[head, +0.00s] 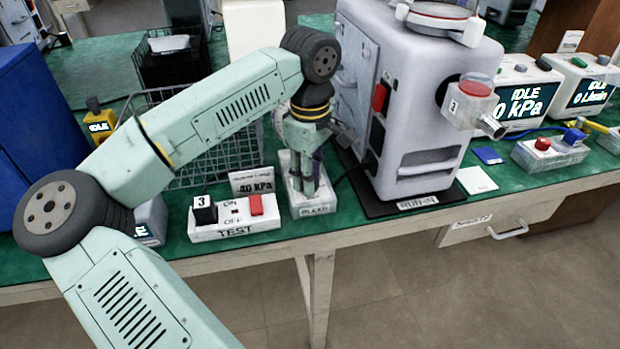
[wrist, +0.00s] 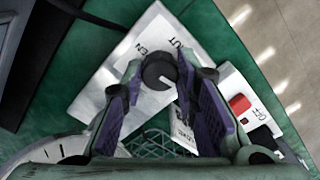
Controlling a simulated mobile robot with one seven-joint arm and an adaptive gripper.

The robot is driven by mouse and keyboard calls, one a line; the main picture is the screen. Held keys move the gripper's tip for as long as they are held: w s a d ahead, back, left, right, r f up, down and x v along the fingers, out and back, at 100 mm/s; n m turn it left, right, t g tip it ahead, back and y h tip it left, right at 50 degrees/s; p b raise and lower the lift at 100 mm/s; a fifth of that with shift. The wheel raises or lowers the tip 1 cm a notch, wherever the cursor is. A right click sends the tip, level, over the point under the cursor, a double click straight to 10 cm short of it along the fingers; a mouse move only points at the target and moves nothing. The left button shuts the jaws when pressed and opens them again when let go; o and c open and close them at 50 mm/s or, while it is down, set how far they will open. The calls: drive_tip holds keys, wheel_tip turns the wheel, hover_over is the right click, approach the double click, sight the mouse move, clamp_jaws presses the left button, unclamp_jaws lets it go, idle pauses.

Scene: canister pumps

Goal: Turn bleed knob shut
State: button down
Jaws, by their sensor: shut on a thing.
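The bleed knob (wrist: 159,70) is a round dark knob on a white block labelled BLEED, seen in the wrist view with OPEN and SHUT lettering beside it. The bleed block (head: 311,210) stands near the bench's front edge in the head view, where the knob is hidden by my gripper. My gripper (head: 309,185) points down over the block. In the wrist view its purple-padded fingers (wrist: 160,88) stand on either side of the knob and are shut on it. The knob's exact pointer direction cannot be told.
The TEST switch box (head: 235,222), with a red switch, sits left of the block. The large grey pump (head: 420,100) stands close on the right on a black mat. A wire basket (head: 190,150) and a 40 kPa card (head: 252,181) are behind. The bench's front edge is near.

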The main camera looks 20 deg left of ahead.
drive_tip(key=n+b, duration=0.3)
drive_tip(key=n, duration=0.1)
drive_tip(key=shift+f+n, duration=0.15)
drive_tip(key=shift+n, duration=0.15)
drive_tip(key=n+b, duration=0.1)
drive_tip(key=n, duration=0.2)
drive_tip(key=shift+n+b, duration=0.3)
drive_tip(key=n+b, duration=0.1)
drive_tip(key=n, duration=0.3)
drive_tip(key=shift+n+b, duration=0.65)
drive_tip(key=shift+n, duration=1.15)
drive_tip(key=c, duration=1.2)
unclamp_jaws()
drive_tip(key=shift+r, duration=0.2)
drive_tip(key=shift+c, duration=0.2)
